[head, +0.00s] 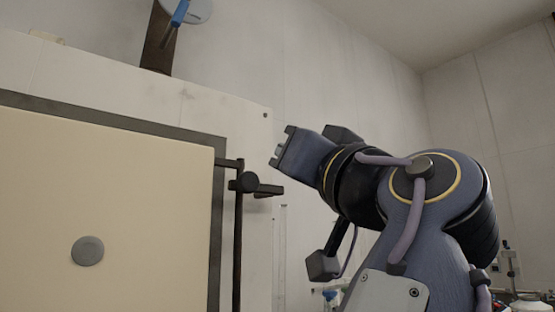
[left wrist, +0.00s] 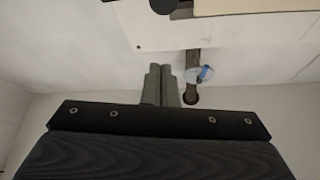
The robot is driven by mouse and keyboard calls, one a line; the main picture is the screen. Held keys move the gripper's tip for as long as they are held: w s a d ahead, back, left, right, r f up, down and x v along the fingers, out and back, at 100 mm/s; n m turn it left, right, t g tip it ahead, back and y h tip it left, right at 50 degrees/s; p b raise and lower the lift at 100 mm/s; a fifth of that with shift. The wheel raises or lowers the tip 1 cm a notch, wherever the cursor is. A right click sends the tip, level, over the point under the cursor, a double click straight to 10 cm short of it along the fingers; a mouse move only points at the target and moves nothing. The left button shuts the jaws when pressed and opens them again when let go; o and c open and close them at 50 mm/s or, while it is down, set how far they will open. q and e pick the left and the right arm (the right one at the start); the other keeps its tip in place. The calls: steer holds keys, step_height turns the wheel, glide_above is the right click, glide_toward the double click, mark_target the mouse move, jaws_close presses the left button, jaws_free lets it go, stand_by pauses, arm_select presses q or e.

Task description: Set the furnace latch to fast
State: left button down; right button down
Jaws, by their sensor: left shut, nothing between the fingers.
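The furnace is a pale cabinet with a cream door (head: 110,215) at the left of the head view. The black latch (head: 262,188) sits at the door's right edge on a vertical dark rod, with a round hub and a short bar pointing right. Its setting cannot be read. My left gripper (head: 279,148) is above and right of the latch, apart from it, tilted up and left. Its fingers (left wrist: 160,70) are together and empty in the left wrist view. A dark round part (left wrist: 164,4), apparently the latch hub, shows at that view's top edge. My right gripper is not in view.
A dark pipe (head: 158,40) rises above the furnace, with a white disc (head: 196,10) and blue handle (head: 180,13) in front. A round grey disc (head: 87,251) is on the door. Small items (head: 526,302) stand at the lower right. The pale wall behind is bare.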

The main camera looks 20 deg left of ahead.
arm_select(q)
steer(key=shift+v, duration=1.1)
steer(key=shift+r, duration=0.1)
